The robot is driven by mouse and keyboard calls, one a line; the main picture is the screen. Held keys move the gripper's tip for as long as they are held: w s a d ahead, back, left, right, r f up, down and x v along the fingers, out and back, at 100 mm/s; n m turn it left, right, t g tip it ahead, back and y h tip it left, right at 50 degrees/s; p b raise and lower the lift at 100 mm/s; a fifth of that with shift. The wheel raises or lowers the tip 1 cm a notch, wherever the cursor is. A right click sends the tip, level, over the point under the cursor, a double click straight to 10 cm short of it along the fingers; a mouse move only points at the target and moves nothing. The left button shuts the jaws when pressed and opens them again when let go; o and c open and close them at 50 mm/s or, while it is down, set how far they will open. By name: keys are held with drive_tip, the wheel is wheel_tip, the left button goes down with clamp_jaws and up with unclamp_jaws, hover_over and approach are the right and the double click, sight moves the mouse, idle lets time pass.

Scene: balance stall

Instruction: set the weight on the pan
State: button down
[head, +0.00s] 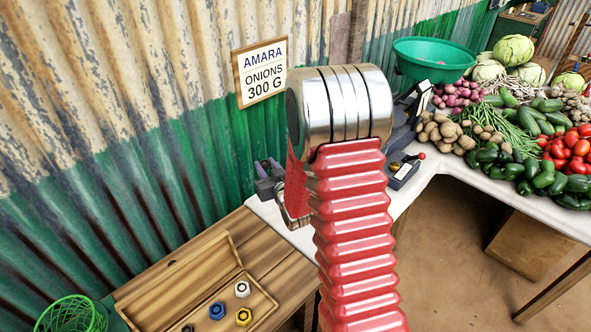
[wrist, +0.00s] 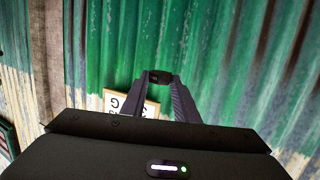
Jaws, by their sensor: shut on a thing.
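My gripper (head: 268,168) is to the left of my red arm, in front of the green corrugated wall and above the white counter's left end. In the wrist view its two fingers (wrist: 160,78) close on a small dark weight (wrist: 160,76) at their tips. In the head view the held weight is too small to make out clearly. My arm partly hides the balance there.
A wooden tray (head: 226,242) at lower left holds white (head: 242,289), blue (head: 217,311) and yellow (head: 243,317) weights. A green bowl (head: 436,50) stands behind the pan. Vegetables crowd the counter (head: 500,192) at right. A wall sign (head: 262,73) reads "AMARA ONIONS 300 G".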

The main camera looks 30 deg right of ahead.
drive_tip(key=w+a+r+n+y, duration=0.1)
drive_tip(key=a+r, duration=0.2)
drive_tip(key=a, duration=1)
drive_tip(key=shift+w+a+r+y, duration=0.15)
drive_tip(key=shift+w+a+y, duration=0.15)
drive_tip(key=shift+a, duration=0.05)
